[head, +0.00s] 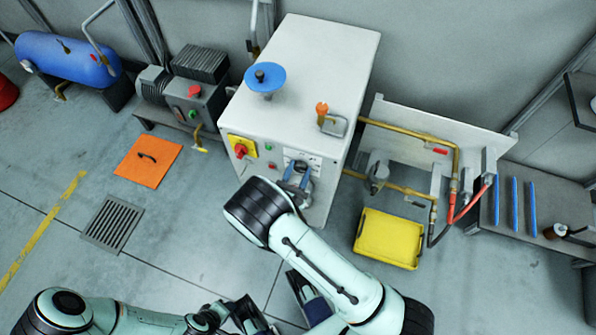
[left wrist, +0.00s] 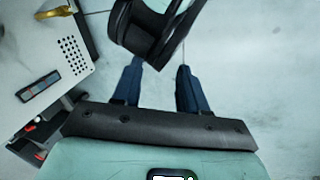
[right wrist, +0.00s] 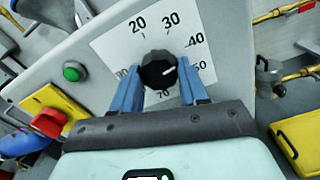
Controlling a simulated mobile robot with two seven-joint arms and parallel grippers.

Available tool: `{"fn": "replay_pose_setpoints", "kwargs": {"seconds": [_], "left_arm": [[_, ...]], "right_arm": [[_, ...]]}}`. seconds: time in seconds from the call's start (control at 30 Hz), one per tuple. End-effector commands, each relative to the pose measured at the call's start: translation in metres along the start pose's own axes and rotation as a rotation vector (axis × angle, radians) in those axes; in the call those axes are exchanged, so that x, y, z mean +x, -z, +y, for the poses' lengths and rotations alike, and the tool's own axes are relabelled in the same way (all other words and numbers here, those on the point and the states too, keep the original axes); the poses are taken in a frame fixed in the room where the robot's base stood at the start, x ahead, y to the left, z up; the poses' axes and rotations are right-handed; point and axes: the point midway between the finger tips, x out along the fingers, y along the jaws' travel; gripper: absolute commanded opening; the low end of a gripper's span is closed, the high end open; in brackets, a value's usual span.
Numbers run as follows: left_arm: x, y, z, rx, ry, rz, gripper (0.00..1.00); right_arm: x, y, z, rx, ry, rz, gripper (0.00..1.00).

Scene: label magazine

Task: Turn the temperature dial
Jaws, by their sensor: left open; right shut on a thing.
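The temperature dial (right wrist: 158,72) is a black round knob on a white scale plate (right wrist: 110,48) with printed numbers. In the right wrist view its white mark points right, roughly between 40 and 50. My right gripper (right wrist: 158,84) is shut on the dial, one blue finger on each side. In the head view my right gripper (head: 297,176) is at the front of the white cabinet (head: 300,75) and hides the dial. My left gripper (left wrist: 157,78) is open and empty, low in front of the cabinet; part of my own arm shows just beyond its fingers.
Left of the dial are a green button (right wrist: 74,71) and a red switch on a yellow plate (head: 241,148). A blue handwheel (head: 265,80) and an orange-knobbed lever (head: 322,110) are on top. A yellow tray (head: 388,240) lies right.

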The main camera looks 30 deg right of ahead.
Motion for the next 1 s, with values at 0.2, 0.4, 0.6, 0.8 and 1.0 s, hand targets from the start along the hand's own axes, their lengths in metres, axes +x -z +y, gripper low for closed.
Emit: {"fn": "replay_pose_setpoints", "kwargs": {"seconds": [0.2,0.4,0.6,0.8,1.0], "left_arm": [[0.0,0.0,0.0,0.0,0.0,0.0,0.43],[0.0,0.0,0.0,0.0,0.0,0.001,0.43],[-0.001,-0.001,0.0,0.0,0.0,-0.001,0.43],[-0.006,-0.007,0.002,0.002,-0.001,-0.018,0.43],[-0.01,-0.013,0.004,0.003,-0.002,-0.038,0.43]], "right_arm": [[-0.001,0.001,0.0,-0.003,0.0,0.003,0.66],[-0.001,0.001,0.0,-0.002,0.0,0.002,0.69],[-0.006,0.001,0.001,-0.002,-0.002,0.002,0.69],[-0.041,0.0,0.002,-0.002,-0.005,0.004,0.69],[-0.087,0.0,0.001,-0.004,-0.006,0.004,0.69]]}}
